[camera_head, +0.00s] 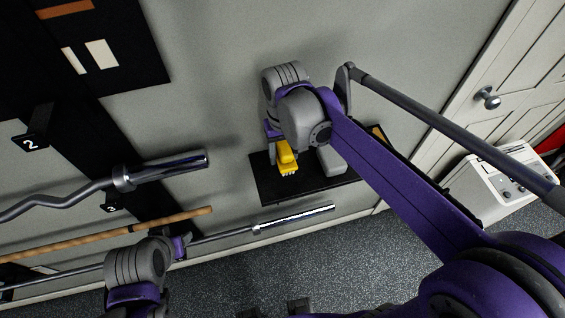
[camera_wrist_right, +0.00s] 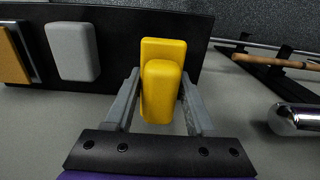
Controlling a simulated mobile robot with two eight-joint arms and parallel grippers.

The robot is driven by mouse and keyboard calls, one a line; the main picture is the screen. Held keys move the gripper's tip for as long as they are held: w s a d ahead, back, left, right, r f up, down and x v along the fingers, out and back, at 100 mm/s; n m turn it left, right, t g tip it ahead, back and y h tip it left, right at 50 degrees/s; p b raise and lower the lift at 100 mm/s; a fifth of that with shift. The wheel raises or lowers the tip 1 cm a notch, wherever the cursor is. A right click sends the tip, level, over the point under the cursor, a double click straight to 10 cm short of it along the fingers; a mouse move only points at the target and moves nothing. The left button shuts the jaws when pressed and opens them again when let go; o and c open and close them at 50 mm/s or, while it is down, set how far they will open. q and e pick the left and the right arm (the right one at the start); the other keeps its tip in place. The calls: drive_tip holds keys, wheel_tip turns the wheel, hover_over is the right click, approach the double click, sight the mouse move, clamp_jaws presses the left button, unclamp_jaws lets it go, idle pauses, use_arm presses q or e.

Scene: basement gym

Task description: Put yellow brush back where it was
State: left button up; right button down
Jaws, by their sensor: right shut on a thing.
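The yellow brush (camera_head: 286,153) is between the fingers of my right gripper (camera_head: 284,154), which is shut on it. Its pale bristles point down toward a black wall shelf (camera_head: 265,182). In the right wrist view the brush (camera_wrist_right: 162,92) stands between the two grey fingers (camera_wrist_right: 160,100), in front of the black shelf (camera_wrist_right: 120,20). I cannot tell whether the bristles touch the shelf. My left arm's wrist shows at the lower left, with the left gripper (camera_head: 179,247) small and unclear near the bars.
A grey block (camera_head: 331,161) stands on the shelf beside the brush, and an orange-brown item (camera_wrist_right: 13,56) is beyond it. Metal bars (camera_head: 165,170) and a wooden bar (camera_head: 120,232) are at the left. A white door (camera_head: 490,70) and white unit (camera_head: 490,185) are right.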

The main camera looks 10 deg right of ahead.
sight(284, 166)
drive_tip(key=shift+f, duration=2.9)
drive_tip(key=shift+f, duration=0.15)
drive_tip(key=shift+c, duration=1.2)
unclamp_jaws()
drive_tip(key=shift+w, duration=0.1)
